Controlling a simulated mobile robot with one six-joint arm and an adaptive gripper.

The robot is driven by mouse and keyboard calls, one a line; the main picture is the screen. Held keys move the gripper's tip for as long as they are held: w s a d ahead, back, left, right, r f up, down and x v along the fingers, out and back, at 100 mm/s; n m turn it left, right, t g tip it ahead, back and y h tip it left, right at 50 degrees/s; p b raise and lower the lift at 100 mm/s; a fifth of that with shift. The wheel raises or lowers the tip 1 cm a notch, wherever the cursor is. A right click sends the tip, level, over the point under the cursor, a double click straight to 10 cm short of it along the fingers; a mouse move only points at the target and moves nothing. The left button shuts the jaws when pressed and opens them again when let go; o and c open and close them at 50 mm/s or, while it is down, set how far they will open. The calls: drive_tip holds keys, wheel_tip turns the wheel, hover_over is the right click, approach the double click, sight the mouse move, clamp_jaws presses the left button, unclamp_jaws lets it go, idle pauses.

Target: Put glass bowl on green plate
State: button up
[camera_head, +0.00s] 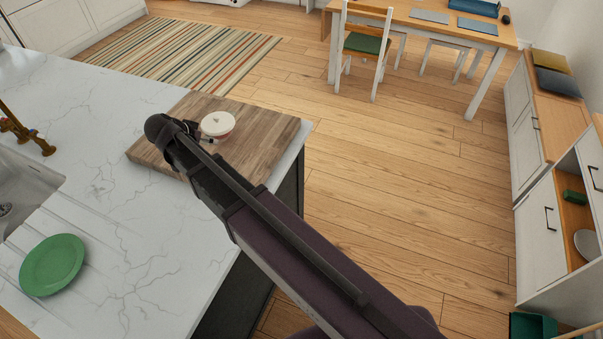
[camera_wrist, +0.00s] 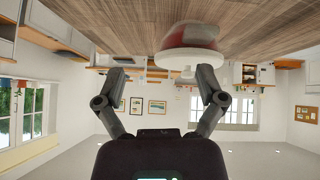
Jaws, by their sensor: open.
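The glass bowl (camera_head: 217,125) is a small round vessel with a white top and a reddish side. It stands upright on a wooden board at the counter's far corner. In the wrist view, which is upside down, the bowl (camera_wrist: 188,42) is at the top centre, just beyond my fingers. My gripper (camera_wrist: 163,78) is open with nothing between its fingers; the right finger overlaps the bowl's white edge, and I cannot tell whether they touch. In the head view my arm hides most of the gripper, beside the bowl. The green plate (camera_head: 53,265) lies empty on the counter at lower left.
The wooden board (camera_head: 160,135) lies on the white marble counter (camera_head: 120,220). A sink (camera_head: 25,195) and a brass tap (camera_head: 22,132) are at the left. The counter between board and plate is clear. A table with chairs and white cabinets stand farther off.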

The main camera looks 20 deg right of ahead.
drive_tip(key=s+d+f+n+g+y, duration=0.2)
drive_tip(key=s+d+n+g, duration=0.1)
drive_tip(key=s+d, duration=0.6)
drive_tip(key=s+d+f+n+g+y, duration=0.2)
drive_tip(key=s+d, duration=0.7)
drive_tip(key=d, duration=0.8)
drive_tip(key=shift+d+f+n+g+y, duration=0.2)
drive_tip(key=shift+d+n+g+y, duration=0.25)
drive_tip(key=shift+n+y, duration=0.35)
drive_tip(key=shift+a, duration=0.15)
